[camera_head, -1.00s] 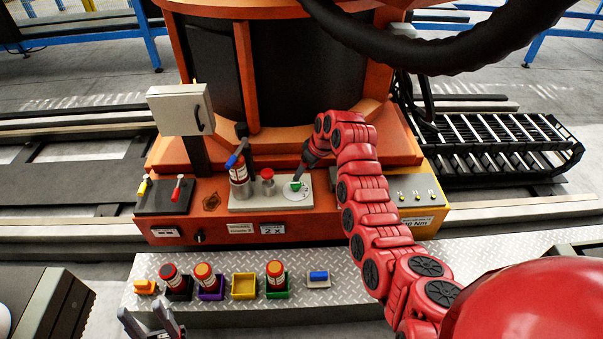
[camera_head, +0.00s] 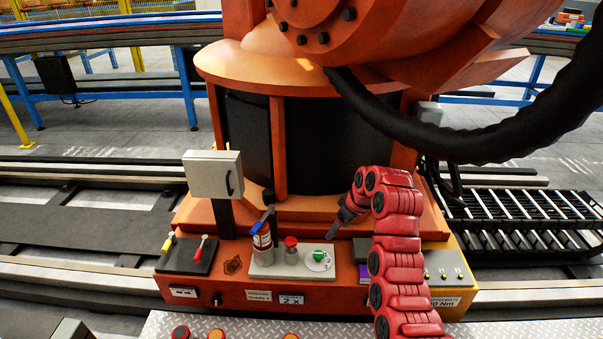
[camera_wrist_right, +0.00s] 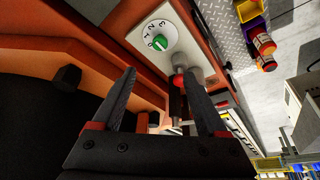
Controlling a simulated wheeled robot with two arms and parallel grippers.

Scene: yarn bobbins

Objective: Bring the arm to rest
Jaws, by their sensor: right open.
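My right arm (camera_head: 397,255) is red and segmented and rises from the bottom of the head view. My right gripper (camera_head: 341,222) is above the orange machine base, to the right of and clear of the green knob (camera_head: 318,257) on its white numbered dial. In the right wrist view my right gripper (camera_wrist_right: 164,92) is open with nothing between its fingers. The green knob (camera_wrist_right: 160,43) and the red-topped part (camera_wrist_right: 179,83) show beyond the fingertips there. My left gripper is outside both current views.
A grey box (camera_head: 212,175) and red and yellow levers (camera_head: 200,248) are to the left. A thick black cable (camera_head: 450,140) hangs above. Bobbin tops (camera_head: 181,332) show at the bottom edge.

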